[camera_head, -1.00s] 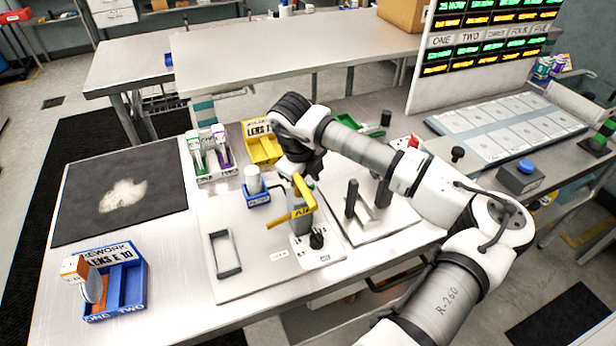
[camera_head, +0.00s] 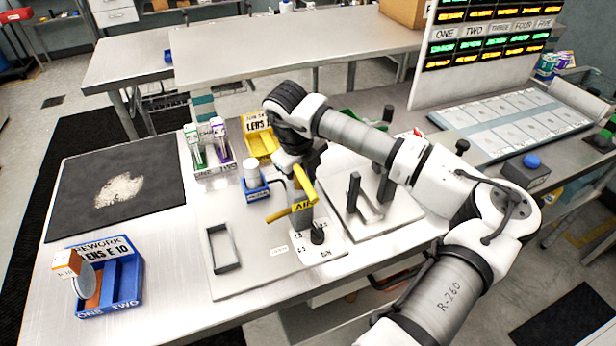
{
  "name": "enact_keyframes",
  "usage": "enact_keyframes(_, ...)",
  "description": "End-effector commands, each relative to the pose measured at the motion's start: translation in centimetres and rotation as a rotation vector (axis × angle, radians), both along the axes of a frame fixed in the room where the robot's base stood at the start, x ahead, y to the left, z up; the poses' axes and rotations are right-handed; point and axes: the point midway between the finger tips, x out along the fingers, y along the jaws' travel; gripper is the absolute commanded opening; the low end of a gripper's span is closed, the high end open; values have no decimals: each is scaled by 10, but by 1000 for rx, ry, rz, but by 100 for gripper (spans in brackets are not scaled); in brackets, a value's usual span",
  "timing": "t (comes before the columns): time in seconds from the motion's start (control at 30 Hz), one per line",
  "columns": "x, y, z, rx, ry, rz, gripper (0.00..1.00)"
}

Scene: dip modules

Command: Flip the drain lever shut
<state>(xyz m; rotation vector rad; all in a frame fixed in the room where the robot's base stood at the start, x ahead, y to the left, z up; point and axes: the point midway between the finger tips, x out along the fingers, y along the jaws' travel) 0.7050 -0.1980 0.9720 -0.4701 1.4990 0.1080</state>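A yellow lever marked AIR (camera_head: 292,211) sticks out to the left of a post on the light fixture plate. A second yellow piece (camera_head: 305,184) slants up from it toward my gripper. A dark knob (camera_head: 318,235) stands at the plate's front. I cannot read which of these is the drain lever. My gripper (camera_head: 303,164) points down just above the upper yellow piece. Its fingertips are dark and partly hidden by the wrist, so I cannot tell whether it touches the piece or is open.
A blue holder with a white cylinder (camera_head: 251,173) stands close left of the fixture. A grey rectangular frame (camera_head: 223,248) lies on the plate's left. Two dark uprights (camera_head: 354,192) stand on the right. A blue rework bin (camera_head: 128,282) sits at front left; the table between is clear.

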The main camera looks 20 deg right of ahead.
Motion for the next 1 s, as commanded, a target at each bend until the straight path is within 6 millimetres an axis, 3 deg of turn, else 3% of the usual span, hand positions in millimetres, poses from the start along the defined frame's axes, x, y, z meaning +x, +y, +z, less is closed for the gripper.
enact_keyframes(0.17,0,1,1,2,1,1,0)
enact_keyframes(0.2,0,1,1,2,1,1,16)
enact_keyframes(0.33,0,0,1,1,1,1,32)
enact_keyframes(0.73,0,2,8,0,-1,1,32)
enact_keyframes(1.0,-5,13,59,-3,-3,1,32)
